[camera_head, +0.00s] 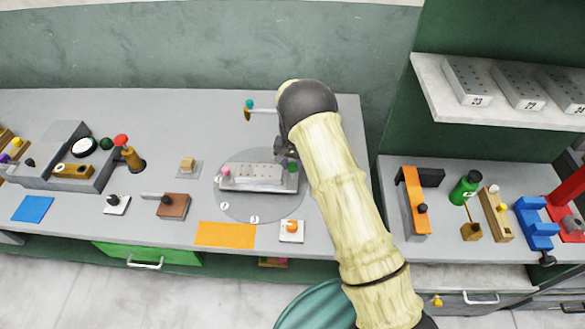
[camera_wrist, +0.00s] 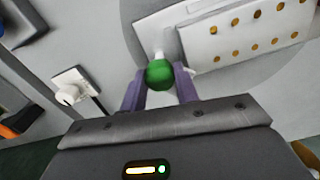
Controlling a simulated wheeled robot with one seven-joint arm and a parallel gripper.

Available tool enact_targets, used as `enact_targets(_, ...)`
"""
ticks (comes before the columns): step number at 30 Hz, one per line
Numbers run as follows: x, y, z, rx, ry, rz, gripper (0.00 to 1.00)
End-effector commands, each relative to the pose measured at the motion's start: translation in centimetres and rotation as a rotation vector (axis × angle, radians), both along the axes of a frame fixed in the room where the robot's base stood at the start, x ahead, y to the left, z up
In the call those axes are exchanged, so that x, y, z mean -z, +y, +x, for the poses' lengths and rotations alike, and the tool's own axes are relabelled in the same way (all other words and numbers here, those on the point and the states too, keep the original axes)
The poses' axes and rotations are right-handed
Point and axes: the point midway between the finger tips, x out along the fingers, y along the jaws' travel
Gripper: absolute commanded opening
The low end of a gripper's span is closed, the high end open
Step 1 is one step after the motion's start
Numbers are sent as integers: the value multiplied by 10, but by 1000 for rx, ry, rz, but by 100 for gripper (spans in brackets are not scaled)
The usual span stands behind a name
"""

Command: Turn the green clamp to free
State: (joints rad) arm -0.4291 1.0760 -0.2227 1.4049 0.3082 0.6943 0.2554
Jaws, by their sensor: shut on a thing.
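The green clamp (camera_head: 293,167) has a round green knob and stands at the right end of a pale block with holes (camera_head: 250,172). In the wrist view its green knob (camera_wrist: 159,74) sits between my two purple-grey fingers, with a short white stem beyond it. My gripper (camera_head: 287,150) reaches down over the clamp, and it also shows in the wrist view (camera_wrist: 160,86), shut on the green knob. The block with holes (camera_wrist: 245,35) lies just beyond. A pink clamp (camera_head: 225,170) stands at the block's left end. The green clamp's lower part is partly hidden.
The block rests on a round grey disc (camera_head: 233,208). A white plate with an orange knob (camera_head: 291,228) and an orange mat (camera_head: 225,234) lie in front. A teal-tipped lever (camera_head: 250,106) stands behind.

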Motion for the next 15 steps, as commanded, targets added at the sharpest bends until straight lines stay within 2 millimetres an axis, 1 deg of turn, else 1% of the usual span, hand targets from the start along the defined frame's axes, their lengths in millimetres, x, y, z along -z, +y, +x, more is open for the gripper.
enact_targets(1, 3, 0, 0, 44, 1, 0, 8)
enact_targets(15, 1, 1, 0, 490, 1, 1, 8)
